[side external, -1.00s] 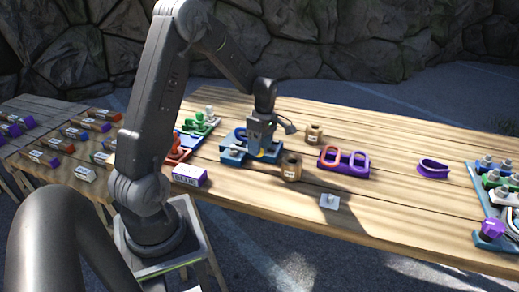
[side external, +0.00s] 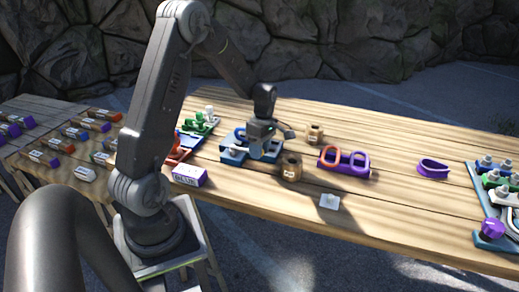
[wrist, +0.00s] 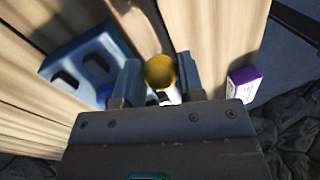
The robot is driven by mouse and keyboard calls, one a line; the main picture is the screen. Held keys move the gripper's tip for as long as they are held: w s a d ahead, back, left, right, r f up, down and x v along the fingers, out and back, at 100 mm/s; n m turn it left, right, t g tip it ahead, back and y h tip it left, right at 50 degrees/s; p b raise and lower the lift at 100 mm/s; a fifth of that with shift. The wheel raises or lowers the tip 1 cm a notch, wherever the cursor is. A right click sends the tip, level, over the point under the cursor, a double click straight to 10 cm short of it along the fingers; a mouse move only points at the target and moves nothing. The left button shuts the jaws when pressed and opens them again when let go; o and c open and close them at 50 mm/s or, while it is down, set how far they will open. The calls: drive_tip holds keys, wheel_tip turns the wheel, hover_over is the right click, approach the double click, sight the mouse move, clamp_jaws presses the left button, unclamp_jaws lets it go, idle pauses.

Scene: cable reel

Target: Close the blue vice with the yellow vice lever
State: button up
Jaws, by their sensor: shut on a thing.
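The blue vice (side external: 236,153) sits on the table below my gripper (side external: 260,152). In the wrist view, part of the blue vice (wrist: 88,62) shows at the upper left, with dark openings in it. The yellow vice lever (wrist: 160,71) shows its round end between the two fingers of my gripper (wrist: 160,88). The gripper is shut on the lever, low over the vice. In the side view the gripper covers the lever, and how far apart the vice jaws stand cannot be told.
A purple-and-white box (side external: 190,176) lies in front of the vice. Two brown cylinders, one nearer (side external: 290,167) and one farther (side external: 314,133), stand to the right. A purple holder with orange and purple loops (side external: 344,162) is beyond. Green and red fixtures (side external: 196,124) are close on the left.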

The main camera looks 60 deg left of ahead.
clamp_jaws()
